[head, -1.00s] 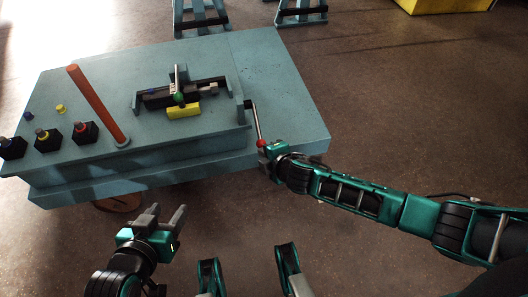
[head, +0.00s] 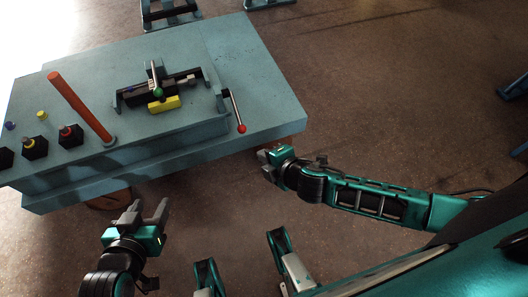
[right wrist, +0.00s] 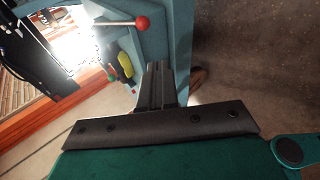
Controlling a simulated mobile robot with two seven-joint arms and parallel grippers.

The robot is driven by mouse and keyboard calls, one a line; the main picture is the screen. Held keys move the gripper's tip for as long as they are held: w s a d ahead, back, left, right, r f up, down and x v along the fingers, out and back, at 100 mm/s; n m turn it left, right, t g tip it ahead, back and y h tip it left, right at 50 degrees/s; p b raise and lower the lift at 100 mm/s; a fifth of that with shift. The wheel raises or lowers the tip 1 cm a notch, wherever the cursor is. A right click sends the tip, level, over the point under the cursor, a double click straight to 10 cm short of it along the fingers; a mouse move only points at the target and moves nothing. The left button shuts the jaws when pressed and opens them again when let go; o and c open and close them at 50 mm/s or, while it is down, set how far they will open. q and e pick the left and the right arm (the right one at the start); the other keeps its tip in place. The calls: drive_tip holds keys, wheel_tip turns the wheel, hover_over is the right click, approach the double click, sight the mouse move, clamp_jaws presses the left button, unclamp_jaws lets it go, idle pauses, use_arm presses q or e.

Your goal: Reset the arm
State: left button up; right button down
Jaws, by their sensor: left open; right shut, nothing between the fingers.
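My right gripper (head: 268,165) is shut and empty. It hangs in front of the bench's right front corner, below and apart from a metal lever with a red ball knob (head: 241,128). In the right wrist view the shut fingers (right wrist: 160,82) point toward the blue bench side, and the red knob (right wrist: 142,22) shows above them. My left gripper (head: 146,220) is open and empty in front of the bench, at the lower left of the head view.
The blue bench (head: 265,85) carries an orange-red post (head: 80,107), a clamp-like fixture with a green knob (head: 158,92), a yellow block (head: 164,104) and several dark connectors at left. Blue stands (head: 170,14) stand behind.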

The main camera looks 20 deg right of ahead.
use_arm(q)
drive_tip(key=shift+d, duration=0.1)
use_arm(e)
drive_tip(key=s+a+r+m, duration=0.3)
drive_tip(key=s+a+m, duration=0.1)
drive_tip(key=m, duration=0.2)
use_arm(q)
drive_tip(key=s+a+r+y+p, duration=0.1)
drive_tip(key=a+r+p, duration=0.2)
drive_tip(key=r+p, duration=0.5)
drive_tip(key=p, duration=0.4)
drive_tip(key=shift+s+r+p, duration=0.15)
drive_tip(key=shift+s+p, duration=0.25)
use_arm(e)
drive_tip(key=s+d+r+m, duration=0.2)
drive_tip(key=d+r+m, duration=0.2)
drive_tip(key=r+m, duration=0.2)
drive_tip(key=s+d+r+m+h, duration=0.1)
drive_tip(key=s+d+r+m, duration=0.2)
drive_tip(key=d+r+m, duration=0.1)
wheel_tip(320, 180, up, 2)
drive_tip(key=shift+s+d+r+m+t, duration=0.1)
drive_tip(key=shift+s+d+m+t, duration=0.2)
drive_tip(key=shift+m, duration=0.6)
use_arm(q)
drive_tip(key=shift+w, duration=0.1)
